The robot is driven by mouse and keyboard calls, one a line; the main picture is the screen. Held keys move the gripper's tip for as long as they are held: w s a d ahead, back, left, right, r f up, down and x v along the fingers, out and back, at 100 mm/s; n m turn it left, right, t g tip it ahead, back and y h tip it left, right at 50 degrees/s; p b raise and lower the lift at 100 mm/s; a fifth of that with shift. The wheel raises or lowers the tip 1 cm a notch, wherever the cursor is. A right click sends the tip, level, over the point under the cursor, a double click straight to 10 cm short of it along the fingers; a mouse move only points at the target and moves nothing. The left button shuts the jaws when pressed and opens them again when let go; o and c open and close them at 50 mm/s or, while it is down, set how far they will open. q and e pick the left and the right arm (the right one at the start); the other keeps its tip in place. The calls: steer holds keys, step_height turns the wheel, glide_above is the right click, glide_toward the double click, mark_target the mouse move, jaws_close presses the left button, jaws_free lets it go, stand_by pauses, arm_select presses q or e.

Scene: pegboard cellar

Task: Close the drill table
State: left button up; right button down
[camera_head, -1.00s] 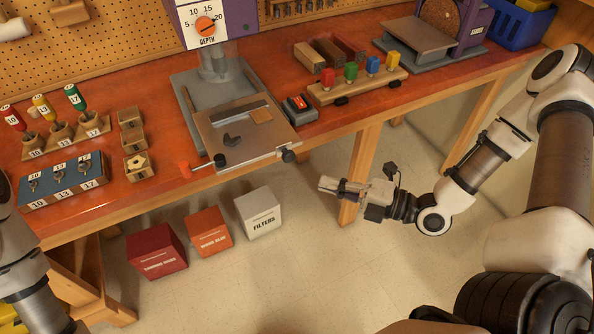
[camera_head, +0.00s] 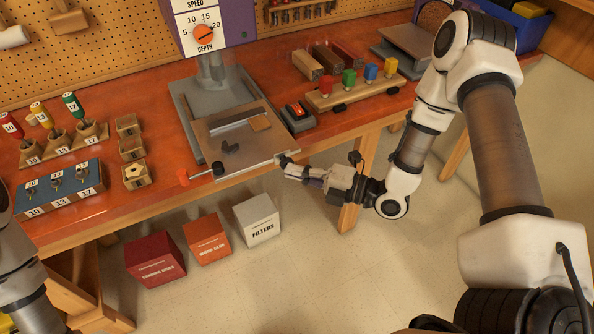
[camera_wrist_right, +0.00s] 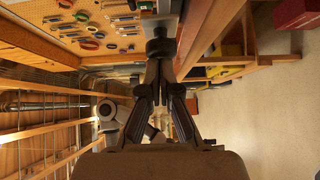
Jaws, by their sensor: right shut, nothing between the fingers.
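The drill table (camera_head: 219,140) is a flat grey plate on the drill press base (camera_head: 186,98). Its front edge overhangs the bench front. A lever with an orange end (camera_head: 183,179) and a black knob (camera_head: 217,168) sit at its front left. My right gripper (camera_head: 289,167) is shut and empty at the table's front right corner, its tips at the dark knob there, mostly covered in the head view. In the right wrist view, the knob (camera_wrist_right: 159,46) is just ahead of the fingertips (camera_wrist_right: 160,68); I cannot tell whether they touch. My left gripper is out of view.
The red bench (camera_head: 110,205) carries a switch box (camera_head: 299,116), a block with coloured pegs (camera_head: 350,92) and bit holders at left. Three boxes, including a white one (camera_head: 257,219), stand on the floor under the front edge. Open floor lies in front.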

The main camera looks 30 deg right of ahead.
mark_target(272, 136)
steer(key=shift+w+f+b, duration=0.15)
steer(key=shift+w+b, duration=0.15)
steer(key=shift+w, duration=0.1)
steer(key=w+b, duration=0.5)
steer(key=w, duration=0.7)
steer(key=shift+w+a+b, duration=0.1)
steer(key=shift+a+b, duration=0.1)
steer(key=shift+b, duration=0.2)
steer(key=shift+w+d, duration=0.1)
steer(key=shift+w, duration=0.1)
steer(key=shift+r, duration=0.4)
